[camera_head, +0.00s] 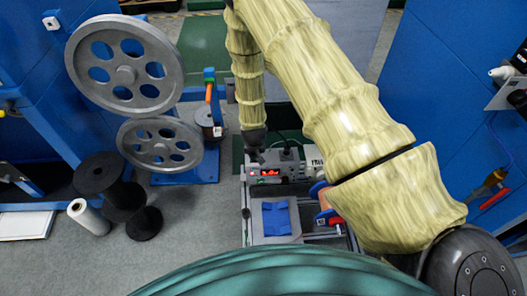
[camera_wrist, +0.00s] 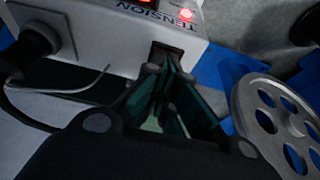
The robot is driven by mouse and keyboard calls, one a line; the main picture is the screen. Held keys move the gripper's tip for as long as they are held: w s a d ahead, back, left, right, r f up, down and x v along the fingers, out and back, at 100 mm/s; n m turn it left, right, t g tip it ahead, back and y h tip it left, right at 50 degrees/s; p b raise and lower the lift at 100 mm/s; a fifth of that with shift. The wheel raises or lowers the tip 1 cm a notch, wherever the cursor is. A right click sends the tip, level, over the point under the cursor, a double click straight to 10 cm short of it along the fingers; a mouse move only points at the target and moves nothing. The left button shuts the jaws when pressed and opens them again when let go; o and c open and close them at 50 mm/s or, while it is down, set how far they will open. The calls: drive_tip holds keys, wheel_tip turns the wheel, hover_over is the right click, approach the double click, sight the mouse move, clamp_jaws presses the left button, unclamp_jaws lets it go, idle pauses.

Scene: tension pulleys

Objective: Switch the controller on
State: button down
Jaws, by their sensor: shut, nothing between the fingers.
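The controller (camera_head: 284,170) is a pale grey box at the middle of the head view, with a lit red display and a red light on its front. In the wrist view the controller (camera_wrist: 120,35) shows a TENSION label and a glowing red lamp (camera_wrist: 186,14). A dark rectangular recess or switch (camera_wrist: 166,48) lies on its edge; its setting cannot be made out. My gripper (camera_head: 257,155) is shut and empty, at the controller's upper left. In the wrist view the fingertips of my gripper (camera_wrist: 164,66) are close to the dark rectangle; contact cannot be told.
Two grey spoked pulleys (camera_head: 160,145) stand left of the controller. Black spools (camera_head: 122,195) and a white roll (camera_head: 88,216) are on the floor at left. A blue cloth (camera_head: 277,218) lies in front of the controller. A dark plug and cable (camera_wrist: 38,42) sit beside it.

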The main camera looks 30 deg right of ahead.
drive_tip(key=shift+s+a+f, duration=0.2)
drive_tip(key=shift+s+a, duration=0.05)
drive_tip(key=shift+s, duration=0.05)
drive_tip(key=shift+w+d, duration=0.1)
drive_tip(key=shift+w+d+r, duration=0.2)
drive_tip(key=shift+w+d, duration=0.2)
drive_tip(key=shift+w, duration=0.35)
drive_tip(key=p+v, duration=0.3)
drive_tip(key=v, duration=0.1)
drive_tip(key=shift+w+r, duration=0.2)
drive_tip(key=shift+w, duration=0.1)
drive_tip(key=s+v, duration=0.1)
drive_tip(key=v, duration=0.8)
drive_tip(key=shift+s+a, duration=0.3)
drive_tip(key=shift+s, duration=0.15)
